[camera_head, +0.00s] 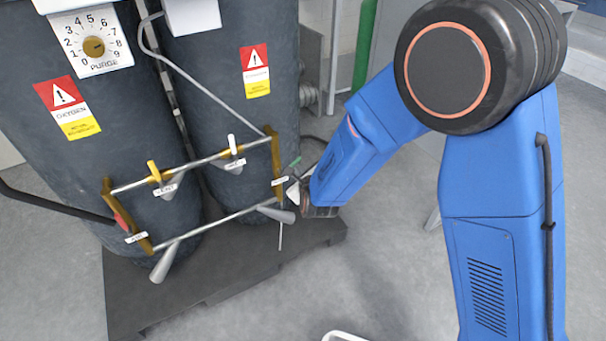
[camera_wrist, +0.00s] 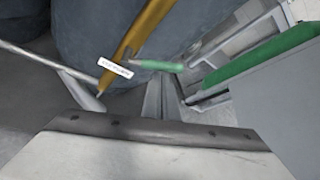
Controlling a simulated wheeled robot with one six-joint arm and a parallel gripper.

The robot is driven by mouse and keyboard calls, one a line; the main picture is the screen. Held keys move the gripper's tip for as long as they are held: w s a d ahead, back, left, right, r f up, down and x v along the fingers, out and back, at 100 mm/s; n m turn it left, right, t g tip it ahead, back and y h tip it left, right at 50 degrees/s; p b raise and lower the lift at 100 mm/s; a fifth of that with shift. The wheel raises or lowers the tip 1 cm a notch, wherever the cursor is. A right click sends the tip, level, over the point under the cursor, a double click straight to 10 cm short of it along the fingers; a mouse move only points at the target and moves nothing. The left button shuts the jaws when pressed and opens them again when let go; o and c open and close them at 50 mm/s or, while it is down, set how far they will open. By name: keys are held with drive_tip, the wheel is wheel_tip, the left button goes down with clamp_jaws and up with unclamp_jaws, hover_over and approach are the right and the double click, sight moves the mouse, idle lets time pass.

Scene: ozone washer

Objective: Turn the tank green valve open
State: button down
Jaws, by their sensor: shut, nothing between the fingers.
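The green valve handle (camera_head: 295,162) is a thin green lever at the right end of the tank piping, beside a brass upright bar (camera_head: 276,165). In the wrist view the green handle (camera_wrist: 158,65) lies nearly level across the picture, just beyond my fingers. A white label (camera_wrist: 115,68) is to its left on the brass bar (camera_wrist: 140,35). My gripper (camera_wrist: 160,82) is shut and empty, close to the handle; contact cannot be told. In the head view my gripper (camera_head: 294,190) is small and partly hidden near the bar's lower part.
Two dark tanks (camera_head: 90,140) stand on a dark base (camera_head: 150,300). Yellow (camera_head: 154,171), white (camera_head: 232,145) and red (camera_head: 122,222) valve handles sit along the piping. A green pipe (camera_head: 365,45) stands behind. Grey floor (camera_head: 380,270) lies open in front.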

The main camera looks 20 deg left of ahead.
sight(294, 163)
drive_tip(key=shift+s+a+r+n+t, duration=0.15)
drive_tip(key=shift+r+n+t, duration=0.15)
drive_tip(key=shift+n, duration=0.1)
idle(0.6)
drive_tip(key=r+n+t, duration=0.1)
drive_tip(key=s+a+n+t+h, duration=0.1)
drive_tip(key=n, duration=0.1)
drive_tip(key=shift+s+r+t, duration=0.1)
drive_tip(key=shift+r+t, duration=0.2)
drive_tip(key=shift+r, duration=0.05)
drive_tip(key=s+n+t, duration=0.1)
drive_tip(key=a+r+n+t, duration=0.1)
drive_tip(key=n, duration=0.1)
drive_tip(key=shift+s+a+r+n, duration=0.15)
drive_tip(key=shift+s+a+n, duration=0.15)
drive_tip(key=shift+s, duration=0.2)
idle(0.7)
